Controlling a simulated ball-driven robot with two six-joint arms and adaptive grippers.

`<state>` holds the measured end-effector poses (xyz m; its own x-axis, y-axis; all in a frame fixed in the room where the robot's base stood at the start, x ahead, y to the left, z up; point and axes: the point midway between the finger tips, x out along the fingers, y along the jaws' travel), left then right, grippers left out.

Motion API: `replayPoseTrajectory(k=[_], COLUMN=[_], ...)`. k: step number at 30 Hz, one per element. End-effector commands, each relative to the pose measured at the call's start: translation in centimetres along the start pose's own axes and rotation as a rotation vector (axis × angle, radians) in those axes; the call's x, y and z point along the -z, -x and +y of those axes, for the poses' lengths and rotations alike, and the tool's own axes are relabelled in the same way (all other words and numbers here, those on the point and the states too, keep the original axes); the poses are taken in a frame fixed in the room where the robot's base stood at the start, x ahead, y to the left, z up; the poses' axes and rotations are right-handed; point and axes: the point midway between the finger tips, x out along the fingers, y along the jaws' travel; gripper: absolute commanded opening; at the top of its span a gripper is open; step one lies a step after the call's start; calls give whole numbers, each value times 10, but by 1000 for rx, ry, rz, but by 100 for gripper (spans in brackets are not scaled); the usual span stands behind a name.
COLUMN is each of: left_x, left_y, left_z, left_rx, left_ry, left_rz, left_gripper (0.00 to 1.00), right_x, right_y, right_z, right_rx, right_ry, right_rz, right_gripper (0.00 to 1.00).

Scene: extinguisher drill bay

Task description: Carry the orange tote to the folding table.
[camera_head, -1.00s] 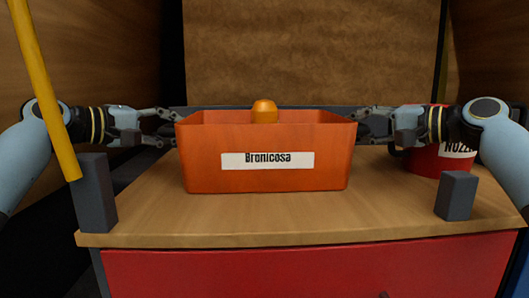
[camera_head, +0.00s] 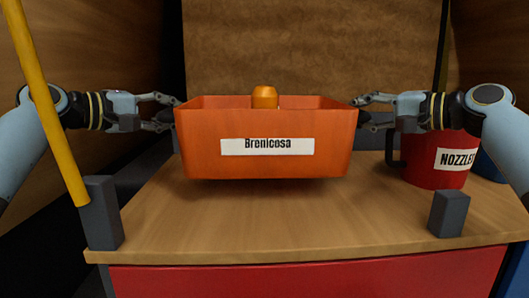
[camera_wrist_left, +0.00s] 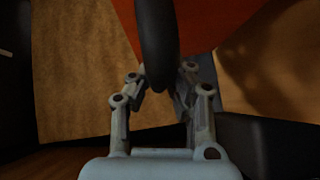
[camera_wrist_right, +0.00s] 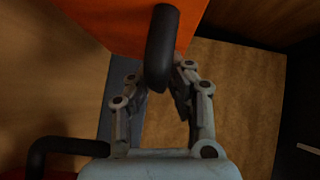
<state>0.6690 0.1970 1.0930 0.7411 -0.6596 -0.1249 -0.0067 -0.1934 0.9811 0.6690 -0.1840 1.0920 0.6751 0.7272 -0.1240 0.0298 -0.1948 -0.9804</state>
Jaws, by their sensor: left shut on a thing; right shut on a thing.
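The orange tote (camera_head: 265,165), labelled "Brenicosa", hangs level a little above the wooden bench top, with a shadow beneath it. An orange rounded object (camera_head: 264,97) shows above its rim. My left gripper (camera_head: 178,101) is at the tote's left end, and my right gripper (camera_head: 358,101) is at its right end. In the left wrist view the left fingers (camera_wrist_left: 160,80) are shut on a dark handle of the tote. In the right wrist view the right fingers (camera_wrist_right: 160,78) are shut on the other dark handle. The folding table cannot be made out.
The bench top (camera_head: 265,230) has a red front below. A red "NOZZLES" container (camera_head: 425,172) with a dark handle stands at right, with a blue thing behind it. Dark posts stand at the left (camera_head: 102,213) and right (camera_head: 449,213) front corners. A yellow pole (camera_head: 48,100) leans at left.

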Motion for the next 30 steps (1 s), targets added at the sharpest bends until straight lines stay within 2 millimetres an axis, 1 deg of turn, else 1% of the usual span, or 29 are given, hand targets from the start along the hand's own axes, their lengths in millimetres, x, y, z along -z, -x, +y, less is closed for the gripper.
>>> replayPoseTrajectory(k=[1,4,23,26,30], left_x=[2,3,3,2,-5], left_y=[2,2,2,4,11], left_z=[9,12,10,9,6], left_rx=[-4,-4,-2,-1,0], left_ry=[-6,-6,-7,-7,-7], left_rz=[5,5,6,6,6], left_gripper=[0,0,0,0,0], right_x=[2,3,3,1,-6], right_y=[2,2,2,4,10], right_z=[-9,-12,-10,-9,-7], right_rx=[2,3,3,2,2], right_ry=[3,3,4,3,4], right_rz=[3,4,5,6,6], right_gripper=[0,0,0,0,0])
